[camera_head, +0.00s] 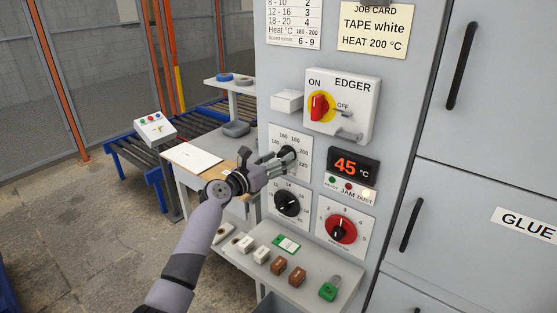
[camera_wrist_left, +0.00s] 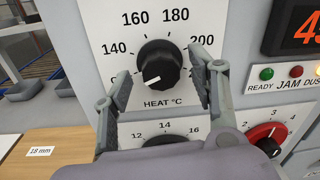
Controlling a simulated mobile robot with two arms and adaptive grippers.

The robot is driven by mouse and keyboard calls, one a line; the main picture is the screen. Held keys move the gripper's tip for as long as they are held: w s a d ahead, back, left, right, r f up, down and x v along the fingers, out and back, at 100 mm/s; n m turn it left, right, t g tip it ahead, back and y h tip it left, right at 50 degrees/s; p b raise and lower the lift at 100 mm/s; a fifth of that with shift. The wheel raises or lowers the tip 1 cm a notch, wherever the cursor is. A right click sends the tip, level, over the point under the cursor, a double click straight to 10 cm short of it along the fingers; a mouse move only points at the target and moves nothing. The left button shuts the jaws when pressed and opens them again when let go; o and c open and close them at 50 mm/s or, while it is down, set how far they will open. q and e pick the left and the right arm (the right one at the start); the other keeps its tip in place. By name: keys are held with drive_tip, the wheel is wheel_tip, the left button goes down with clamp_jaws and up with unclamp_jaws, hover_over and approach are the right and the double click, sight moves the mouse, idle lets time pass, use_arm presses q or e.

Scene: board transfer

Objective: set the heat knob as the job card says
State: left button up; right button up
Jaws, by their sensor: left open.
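The black heat knob (camera_wrist_left: 160,68) sits on a white dial plate marked HEAT °C, with 140, 160, 180 and 200 around it. Its white pointer mark faces lower left, towards the low end, where the lowest label is partly hidden. In the head view the knob (camera_head: 289,153) is partly covered by my left gripper (camera_head: 280,161). In the wrist view my left gripper (camera_wrist_left: 162,95) is open, one finger on each side of the knob, with gaps between. The job card (camera_head: 374,29) reads TAPE white, HEAT 200 °C. My right gripper is out of view.
A red display (camera_head: 352,167) reads 45 °C. A second black knob (camera_head: 287,203) is below the heat knob, and a red-ringed knob (camera_head: 341,230) is to its right. The EDGER switch (camera_head: 319,106) is above. A shelf (camera_head: 318,290) with small blocks juts out below.

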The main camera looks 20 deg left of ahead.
use_arm(q)
drive_tip(key=shift+w+d, duration=0.1)
drive_tip(key=shift+w, duration=0.15)
drive_tip(key=shift+c, duration=0.4)
drive_tip(key=c, duration=1.1)
